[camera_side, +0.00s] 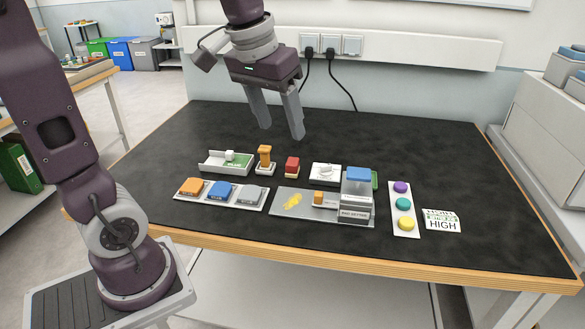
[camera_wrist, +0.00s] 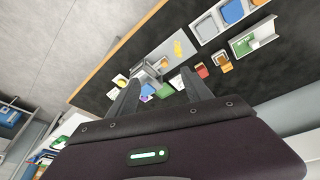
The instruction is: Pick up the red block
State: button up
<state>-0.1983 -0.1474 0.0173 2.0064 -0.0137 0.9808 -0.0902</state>
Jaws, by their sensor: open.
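The red block (camera_side: 292,162) stands on the black table top, on a small pale base, between an orange stamp-like piece and a white card. It also shows small in the wrist view (camera_wrist: 202,71), just beyond the tip of one finger. My gripper (camera_side: 279,133) is open and empty. Its fingers point down and hang in the air above the back of the table, above and behind the red block, apart from it. In the wrist view my gripper (camera_wrist: 160,88) has its two fingers spread wide.
Close to the block are the orange piece (camera_side: 265,158), a white tray (camera_side: 214,167) and a white card (camera_side: 325,171). In front lie a pad strip (camera_side: 221,205), a grey plate (camera_side: 287,205) with a blue-topped machine (camera_side: 357,190), and coloured buttons (camera_side: 404,204). The table's back is clear.

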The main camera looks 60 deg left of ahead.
jog(key=w+a+f+n+g, duration=0.1)
jog(key=w+a+f+n, duration=0.15)
jog(key=w+a, duration=0.3)
jog(key=n+g, duration=0.2)
jog(key=n, duration=0.1)
send_over(293, 160)
jog(key=shift+h, duration=0.3)
jog(key=f, duration=1.5)
jog(key=shift+s+a+f, duration=0.1)
jog(key=shift+s, duration=0.25)
jog(key=f, duration=0.7)
jog(key=shift+w, duration=0.35)
jog(key=shift+r, duration=0.1)
grip_shut()
